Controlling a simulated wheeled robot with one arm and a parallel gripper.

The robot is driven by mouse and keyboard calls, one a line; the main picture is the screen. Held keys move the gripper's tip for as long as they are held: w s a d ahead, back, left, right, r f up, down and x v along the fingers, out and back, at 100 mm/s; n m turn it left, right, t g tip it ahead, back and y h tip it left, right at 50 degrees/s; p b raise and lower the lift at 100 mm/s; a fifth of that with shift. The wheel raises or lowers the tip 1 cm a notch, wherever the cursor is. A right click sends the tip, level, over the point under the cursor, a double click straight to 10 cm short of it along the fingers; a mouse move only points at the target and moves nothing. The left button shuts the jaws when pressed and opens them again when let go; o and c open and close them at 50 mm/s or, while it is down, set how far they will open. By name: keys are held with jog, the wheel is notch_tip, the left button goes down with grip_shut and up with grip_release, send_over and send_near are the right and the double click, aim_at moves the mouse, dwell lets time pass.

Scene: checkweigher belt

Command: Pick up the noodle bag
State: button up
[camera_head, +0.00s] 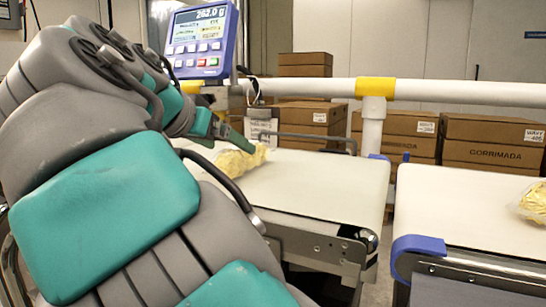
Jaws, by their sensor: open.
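A clear bag with pale yellow contents, which looks like the noodle bag (240,161), lies on the white belt (315,180) in the middle of the view. My gripper (246,143) is at the bag's upper left side, with a green finger reaching over or just beside it. The jaws are open; only part of them shows, and my arm hides the rest. I cannot tell whether a finger touches the bag. A second similar bag (535,201) lies on the right belt (460,205), cut by the picture's right edge.
A weighing display (200,42) reading about 262.0 g stands behind my arm. A white rail with a yellow joint (375,88) runs behind the belts. Brown cartons (490,140) are stacked beyond it. A gap separates the two belts. The near belt's right part is clear.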

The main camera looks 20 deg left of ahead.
jog(key=x, duration=0.7)
jog(key=shift+w+d+f, duration=0.1)
jog(key=shift+f, duration=0.05)
grip_shut()
dwell(0.7)
